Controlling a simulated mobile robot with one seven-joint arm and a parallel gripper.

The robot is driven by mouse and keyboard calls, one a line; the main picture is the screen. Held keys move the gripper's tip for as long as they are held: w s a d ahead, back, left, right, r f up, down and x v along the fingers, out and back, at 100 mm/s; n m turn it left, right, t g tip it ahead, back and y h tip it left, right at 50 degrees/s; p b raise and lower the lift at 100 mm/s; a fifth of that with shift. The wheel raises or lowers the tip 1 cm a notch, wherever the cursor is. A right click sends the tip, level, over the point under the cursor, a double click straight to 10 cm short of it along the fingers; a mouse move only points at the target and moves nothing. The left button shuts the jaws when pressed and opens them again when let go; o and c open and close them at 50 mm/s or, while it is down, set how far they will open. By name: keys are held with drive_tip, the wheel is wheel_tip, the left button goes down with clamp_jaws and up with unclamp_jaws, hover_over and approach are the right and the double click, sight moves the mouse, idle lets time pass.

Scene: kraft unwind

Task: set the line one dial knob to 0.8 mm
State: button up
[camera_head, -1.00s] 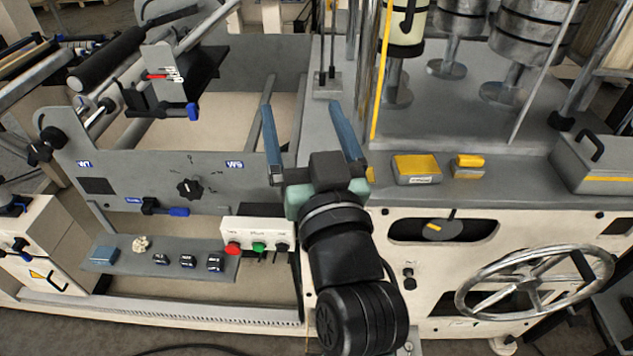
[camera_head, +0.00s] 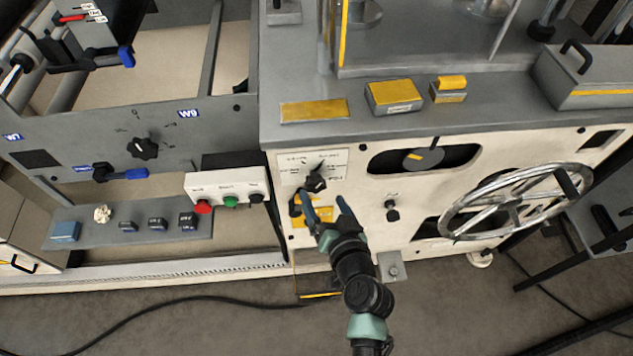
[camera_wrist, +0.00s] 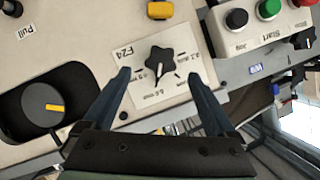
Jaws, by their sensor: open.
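The dial knob (camera_head: 316,181) is a black lobed knob on a white marked plate (camera_head: 298,160) on the cream front panel. In the wrist view the knob (camera_wrist: 161,61) sits ahead of and between the fingers, with mm labels around it on the plate (camera_wrist: 190,92). A white pointer line on the knob points toward the lower edge of the plate in that view; the exact value is too small to read surely. My gripper (camera_head: 325,203) is open and empty, just below the knob in the head view. It appears apart from the knob; the wrist view shows its fingers (camera_wrist: 164,78) on either side.
A white button box (camera_head: 228,189) with red and green buttons stands left of the plate. A round grey dial (camera_head: 423,159) sits in a dark recess to the right, beside a large handwheel (camera_head: 518,200). Yellow-topped blocks (camera_head: 393,97) lie on the ledge above.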

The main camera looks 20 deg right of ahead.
sight(317, 187)
drive_tip(key=shift+x, duration=3)
drive_tip(key=c, duration=1.4)
drive_tip(key=shift+o, duration=0.2)
drive_tip(key=shift+f+b, duration=0.15)
drive_tip(key=shift+b, duration=0.5)
